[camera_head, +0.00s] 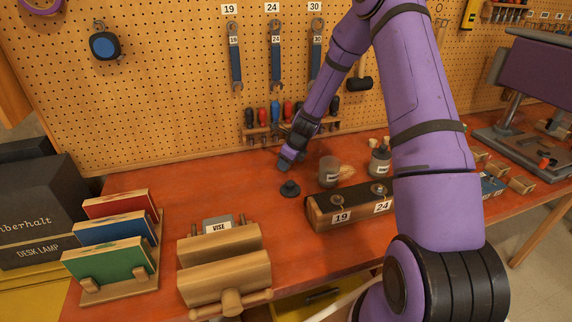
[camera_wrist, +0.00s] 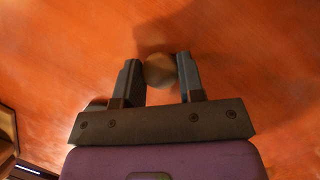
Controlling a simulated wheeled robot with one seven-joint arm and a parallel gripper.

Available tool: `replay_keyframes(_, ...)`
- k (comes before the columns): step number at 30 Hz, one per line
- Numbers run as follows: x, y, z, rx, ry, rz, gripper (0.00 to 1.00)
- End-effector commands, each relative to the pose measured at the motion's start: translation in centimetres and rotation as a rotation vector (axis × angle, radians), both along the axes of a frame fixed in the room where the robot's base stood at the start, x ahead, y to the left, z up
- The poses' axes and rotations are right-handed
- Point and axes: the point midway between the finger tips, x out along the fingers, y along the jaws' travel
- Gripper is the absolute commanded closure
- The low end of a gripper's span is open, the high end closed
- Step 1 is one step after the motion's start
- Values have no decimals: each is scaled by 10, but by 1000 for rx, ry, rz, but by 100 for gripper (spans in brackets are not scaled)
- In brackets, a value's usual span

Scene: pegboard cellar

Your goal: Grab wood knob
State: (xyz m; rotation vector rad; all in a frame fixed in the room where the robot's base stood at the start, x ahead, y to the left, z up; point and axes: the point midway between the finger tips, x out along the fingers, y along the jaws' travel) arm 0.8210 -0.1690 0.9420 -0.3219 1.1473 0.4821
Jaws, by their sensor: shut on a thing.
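My gripper (camera_wrist: 158,72) is shut on a small round brownish knob (camera_wrist: 159,70), which sits between its two fingertips in the wrist view. A soft dark shadow lies on the orange-red table around the knob. In the head view my gripper (camera_head: 286,164) points down over the back of the table, in front of the tool rack. The knob cannot be made out there, hidden by the gripper. I cannot tell whether it touches the table.
A glass jar (camera_head: 329,172) and a block marked 19 and 24 (camera_head: 338,209) are to the right. A wooden vise (camera_head: 225,275) and a book rack (camera_head: 118,290) stand at front left. The back-left tabletop is clear.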

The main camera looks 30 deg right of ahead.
Motion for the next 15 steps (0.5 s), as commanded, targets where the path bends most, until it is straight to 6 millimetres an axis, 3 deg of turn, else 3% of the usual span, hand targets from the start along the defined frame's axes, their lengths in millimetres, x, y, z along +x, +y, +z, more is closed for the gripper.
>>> replay_keyframes(8,1,0,14,-1,-2,0,86)
replay_keyframes(15,-2,0,37,0,-1,0,86)
